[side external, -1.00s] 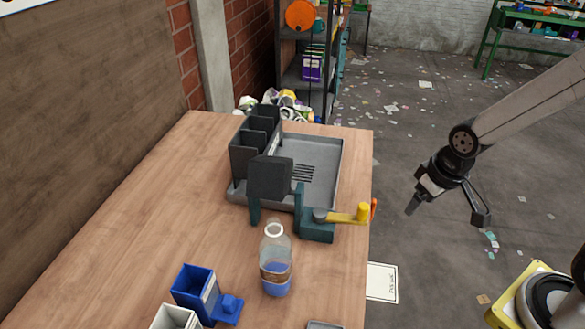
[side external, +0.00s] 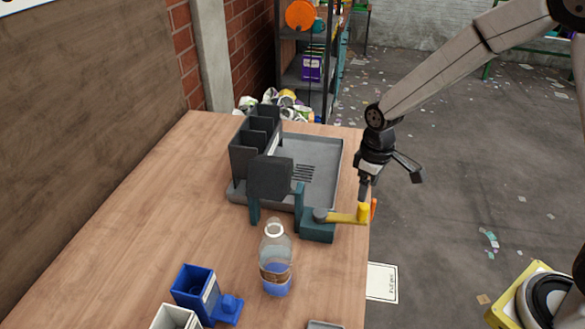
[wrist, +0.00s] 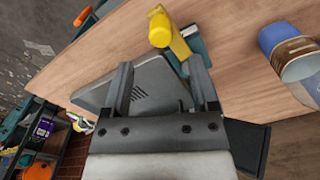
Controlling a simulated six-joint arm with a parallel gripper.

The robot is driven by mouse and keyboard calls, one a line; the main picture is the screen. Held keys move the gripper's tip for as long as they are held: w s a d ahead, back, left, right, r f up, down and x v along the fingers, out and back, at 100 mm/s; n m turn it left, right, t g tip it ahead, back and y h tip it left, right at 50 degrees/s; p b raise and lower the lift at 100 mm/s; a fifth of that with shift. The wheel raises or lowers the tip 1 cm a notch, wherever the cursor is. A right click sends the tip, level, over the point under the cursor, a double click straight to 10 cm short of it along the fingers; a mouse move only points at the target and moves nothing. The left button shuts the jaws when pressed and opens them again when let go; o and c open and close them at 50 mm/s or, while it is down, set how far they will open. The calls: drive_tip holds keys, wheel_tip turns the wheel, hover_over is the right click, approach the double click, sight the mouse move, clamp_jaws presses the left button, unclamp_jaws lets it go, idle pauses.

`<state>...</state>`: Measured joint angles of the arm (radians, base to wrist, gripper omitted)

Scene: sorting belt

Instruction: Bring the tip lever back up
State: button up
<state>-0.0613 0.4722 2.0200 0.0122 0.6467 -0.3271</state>
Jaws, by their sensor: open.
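The tip lever is a yellow arm with an upright knob (side external: 362,212), on a teal base (side external: 317,228) at the table's right edge. It lies about level, pointing right. In the wrist view the yellow lever (wrist: 161,30) is just beyond my fingers. My gripper (side external: 364,192) is just above and behind the knob, and no contact is clear. In the wrist view my gripper (wrist: 160,75) is open and empty. The dark tipping bin (side external: 270,178) stands on teal supports at the front of a grey tray (side external: 322,160).
A bottle with blue contents (side external: 275,262) stands in front of the lever base. A blue container (side external: 195,288) and a white one (side external: 175,318) are at the front left. Dark dividers (side external: 250,140) stand on the tray's left. The table's left side is clear.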

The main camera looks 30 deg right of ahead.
sight(364, 205)
drive_tip(key=shift+w+f, duration=0.1)
drive_tip(key=shift+w, duration=0.05)
drive_tip(key=shift+f, duration=0.1)
drive_tip(key=shift+f, duration=3.8)
drive_tip(key=shift+c, duration=0.2)
clamp_jaws()
